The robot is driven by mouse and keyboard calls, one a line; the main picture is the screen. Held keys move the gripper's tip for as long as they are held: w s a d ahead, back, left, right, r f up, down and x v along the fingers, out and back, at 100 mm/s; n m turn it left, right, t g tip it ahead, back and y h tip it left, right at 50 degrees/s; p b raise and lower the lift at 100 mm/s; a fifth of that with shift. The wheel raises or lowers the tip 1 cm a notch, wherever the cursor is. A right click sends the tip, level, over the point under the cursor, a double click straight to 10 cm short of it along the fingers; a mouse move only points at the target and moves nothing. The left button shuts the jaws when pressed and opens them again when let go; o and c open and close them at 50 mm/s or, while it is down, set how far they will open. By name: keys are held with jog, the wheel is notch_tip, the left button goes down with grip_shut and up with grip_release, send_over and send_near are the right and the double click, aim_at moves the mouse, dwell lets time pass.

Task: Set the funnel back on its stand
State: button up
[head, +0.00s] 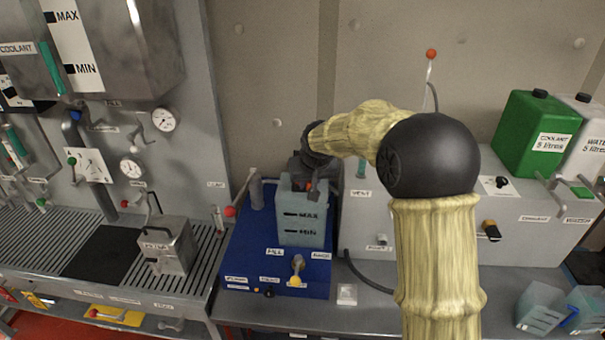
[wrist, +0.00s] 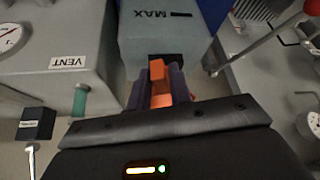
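My gripper (wrist: 158,88) is in front of the upper part of a pale blue tank marked MAX and MIN (head: 301,228). In the wrist view, its two dark fingers stand close on either side of an orange piece (wrist: 157,73). I cannot tell whether they grip it or whether it belongs to the funnel. In the head view my gripper (head: 308,180) is at the tank's top edge, partly hidden by my arm. I cannot make out a clear funnel shape or its stand in either view.
The tank stands on a blue base (head: 258,262) with a yellow tap and a red-knobbed lever (head: 230,211). A grey VENT box (head: 380,225) is to its right. A metal container (head: 168,246) sits on the slatted bench at left. A green can (head: 535,130) stands at right.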

grip_shut()
jog(key=shift+r, duration=0.1)
jog(key=shift+r+p, duration=1.5)
jog(key=shift+r, duration=0.4)
jog(key=shift+a+f, duration=0.1)
